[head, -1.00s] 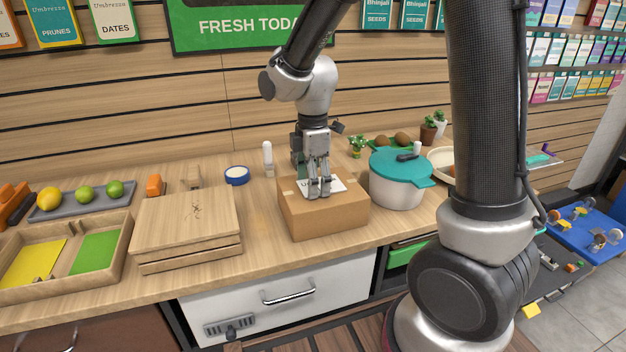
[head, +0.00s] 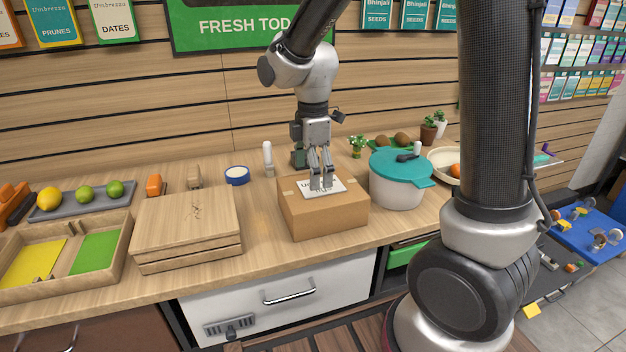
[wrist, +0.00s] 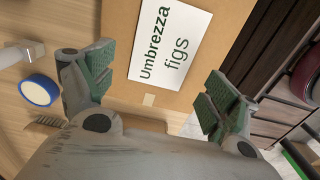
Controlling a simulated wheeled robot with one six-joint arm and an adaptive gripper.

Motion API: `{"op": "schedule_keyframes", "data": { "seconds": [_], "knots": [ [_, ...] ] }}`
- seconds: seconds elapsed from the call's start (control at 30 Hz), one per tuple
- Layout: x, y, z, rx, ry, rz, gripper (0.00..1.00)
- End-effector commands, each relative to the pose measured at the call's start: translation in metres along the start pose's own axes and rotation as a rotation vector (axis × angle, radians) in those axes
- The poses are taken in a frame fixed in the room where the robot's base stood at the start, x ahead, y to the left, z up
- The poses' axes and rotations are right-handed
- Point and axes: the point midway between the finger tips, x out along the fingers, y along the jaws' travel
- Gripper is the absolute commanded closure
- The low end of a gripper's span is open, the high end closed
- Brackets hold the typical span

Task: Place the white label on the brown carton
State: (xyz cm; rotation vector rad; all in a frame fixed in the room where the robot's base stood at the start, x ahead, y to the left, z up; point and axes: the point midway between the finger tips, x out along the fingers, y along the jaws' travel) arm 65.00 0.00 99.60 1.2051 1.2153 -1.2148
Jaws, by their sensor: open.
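The brown carton (head: 327,217) stands upright on the counter in the head view, and its top also shows in the wrist view (wrist: 117,25). The white label (head: 335,190) lies on top of the carton. In the wrist view the label (wrist: 168,45) reads "Umbrezza figs" and lies flat within the carton's top face. My gripper (head: 321,187) is just above the label. In the wrist view my gripper (wrist: 155,92) is open, with its green-padded fingers spread apart and nothing between them. The fingers partly hide the label in the head view.
A white pot with a teal lid (head: 399,178) stands close to the carton's right. A wooden box (head: 187,225) is to the left. A blue-rimmed tape roll (head: 237,176) and a white-handled tool (head: 268,158) stand behind. Bare counter lies between box and carton.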

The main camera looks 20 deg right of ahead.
Motion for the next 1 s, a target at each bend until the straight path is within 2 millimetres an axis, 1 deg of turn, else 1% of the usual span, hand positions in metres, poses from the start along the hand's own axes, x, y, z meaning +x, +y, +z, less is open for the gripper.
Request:
{"op": "schedule_keyframes", "data": {
  "seconds": [0.03,0.1,0.3,0.4,0.5,0.63,0.7,0.77,0.87,0.9,0.97,1.0],
  "knots": [
    [-0.012,0.001,0.0,0.0,0.002,0.006,0.12],
    [-0.029,0.001,-0.001,0.0,0.003,0.007,0.12],
    [-0.071,0.001,0.0,0.0,0.002,0.005,0.12],
    [-0.085,0.001,0.0,0.0,0.001,0.003,0.12],
    [-0.093,0.0,0.0,0.0,0.001,0.002,0.12],
    [-0.096,0.0,0.001,0.003,0.0,0.001,0.12],
    [-0.099,-0.004,0.006,0.036,0.004,0.009,0.12],
    [-0.106,-0.012,0.016,0.109,0.012,0.028,0.12],
    [-0.121,-0.038,0.047,0.335,0.04,0.081,0.12],
    [-0.127,-0.053,0.061,0.454,0.057,0.106,0.12],
    [-0.134,-0.077,0.082,0.646,0.087,0.146,0.12],
    [-0.136,-0.094,0.095,0.774,0.11,0.171,0.12]
  ]
}}
